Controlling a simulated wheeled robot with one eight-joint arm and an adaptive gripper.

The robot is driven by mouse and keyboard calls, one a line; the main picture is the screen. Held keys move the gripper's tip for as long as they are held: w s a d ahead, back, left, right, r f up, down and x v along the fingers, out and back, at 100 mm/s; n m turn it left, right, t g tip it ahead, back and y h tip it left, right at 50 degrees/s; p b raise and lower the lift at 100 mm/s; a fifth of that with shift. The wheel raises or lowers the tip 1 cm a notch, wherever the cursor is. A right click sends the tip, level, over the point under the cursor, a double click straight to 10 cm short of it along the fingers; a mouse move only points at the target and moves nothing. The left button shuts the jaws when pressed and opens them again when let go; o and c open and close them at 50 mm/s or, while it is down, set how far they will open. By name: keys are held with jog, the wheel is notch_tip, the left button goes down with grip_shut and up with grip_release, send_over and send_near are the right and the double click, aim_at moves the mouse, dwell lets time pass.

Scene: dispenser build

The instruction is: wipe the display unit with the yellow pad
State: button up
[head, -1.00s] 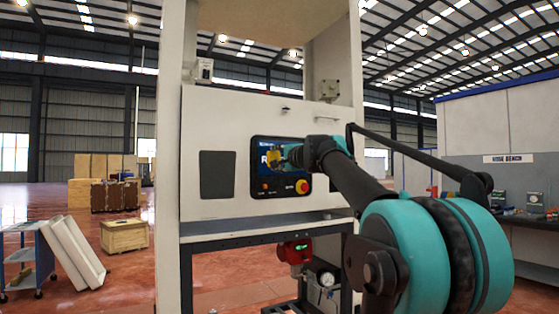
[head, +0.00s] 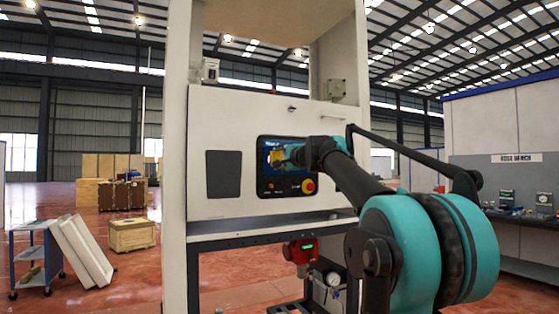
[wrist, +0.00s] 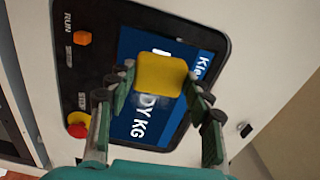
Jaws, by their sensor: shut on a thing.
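The display unit (head: 267,186) is a black panel with a blue screen, set in the white front of the machine. In the wrist view its blue screen (wrist: 150,128) shows white lettering, with an orange button and a red-and-yellow stop button beside it. The yellow pad (wrist: 161,75) is held between the fingertips of my gripper (wrist: 160,90), in front of the screen and covering part of the lettering. In the head view the pad (head: 276,156) is small at the screen, with my gripper (head: 286,158) to its right. I cannot tell whether the pad touches the screen.
A dark square panel (head: 223,174) lies left of the display. A ledge (head: 265,230) runs below it, with a red device (head: 301,251) underneath. A blue cart (head: 35,258) and wooden crate (head: 132,235) stand at the left; a bench wall (head: 500,120) is at right.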

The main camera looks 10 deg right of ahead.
jog(key=shift+x, duration=1)
jog(key=shift+d, duration=0.1)
jog(key=w+d, duration=0.3)
jog(key=d, duration=0.7)
jog(key=shift+w+d, duration=0.25)
jog(key=shift+w, duration=0.05)
dwell(0.9)
jog(key=shift+a, duration=0.1)
jog(key=shift+s+a, duration=0.55)
jog(key=shift+a, duration=1.2)
jog(key=shift+s+a, duration=0.6)
jog(key=shift+a, duration=1.2)
jog(key=shift+s+a, duration=0.55)
jog(key=shift+a, duration=1.2)
jog(key=shift+r, duration=0.4)
jog(key=w+d, duration=0.3)
jog(key=d, duration=0.7)
jog(key=shift+w+d, duration=0.25)
jog(key=shift+d, duration=0.15)
